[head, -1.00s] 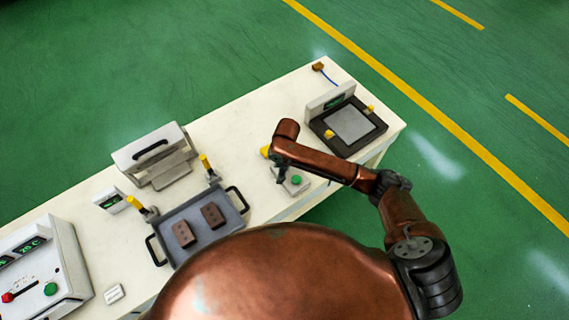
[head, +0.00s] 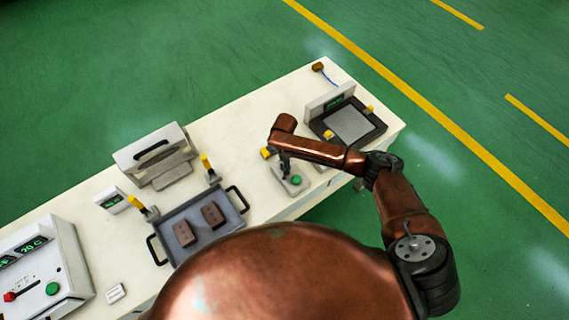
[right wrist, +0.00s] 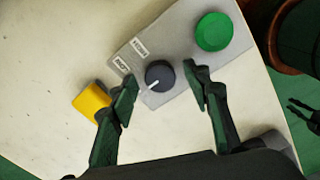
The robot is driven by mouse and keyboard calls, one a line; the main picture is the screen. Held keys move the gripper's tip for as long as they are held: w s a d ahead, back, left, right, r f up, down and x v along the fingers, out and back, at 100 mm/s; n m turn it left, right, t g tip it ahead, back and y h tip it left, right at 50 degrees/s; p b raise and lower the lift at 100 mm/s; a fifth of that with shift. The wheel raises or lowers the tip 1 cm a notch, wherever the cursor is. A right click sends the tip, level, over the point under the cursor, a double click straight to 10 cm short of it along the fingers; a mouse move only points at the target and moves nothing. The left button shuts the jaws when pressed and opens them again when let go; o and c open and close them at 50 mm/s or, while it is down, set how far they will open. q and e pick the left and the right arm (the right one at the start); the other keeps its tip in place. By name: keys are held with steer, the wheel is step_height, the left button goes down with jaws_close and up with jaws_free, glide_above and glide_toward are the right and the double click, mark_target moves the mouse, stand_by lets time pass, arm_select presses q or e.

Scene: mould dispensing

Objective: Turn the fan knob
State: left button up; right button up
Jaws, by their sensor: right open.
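The fan knob is a dark round knob (right wrist: 160,76) with a white pointer line, on a grey control box (right wrist: 183,45) with two small white labels. In the head view the box (head: 301,188) sits on the white table near its front edge. My right gripper (right wrist: 162,94) is open, one finger on each side of the knob, with visible gaps between fingers and knob in the picture. In the head view this gripper (head: 286,172) is over the box, and the arm hides part of it. My left gripper does not show in the head view.
A green button (right wrist: 213,32) is on the same box. A yellow block (right wrist: 91,100) lies beside my right gripper's left finger. A dark-framed plate device (head: 350,124) stands to the right. A grey tray (head: 190,212) with two brown moulds lies to the left.

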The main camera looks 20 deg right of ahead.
steer(key=c, duration=1.1)
steer(key=shift+c, duration=0.2)
steer(key=m+p, duration=0.3)
steer(key=p, duration=0.1)
steer(key=shift+r+m, duration=0.15)
steer(key=shift+m, duration=0.25)
steer(key=shift+m+p, duration=1)
steer(key=shift+m, duration=0.2)
steer(key=shift+m+p, duration=0.75)
steer(key=shift+m, duration=0.45)
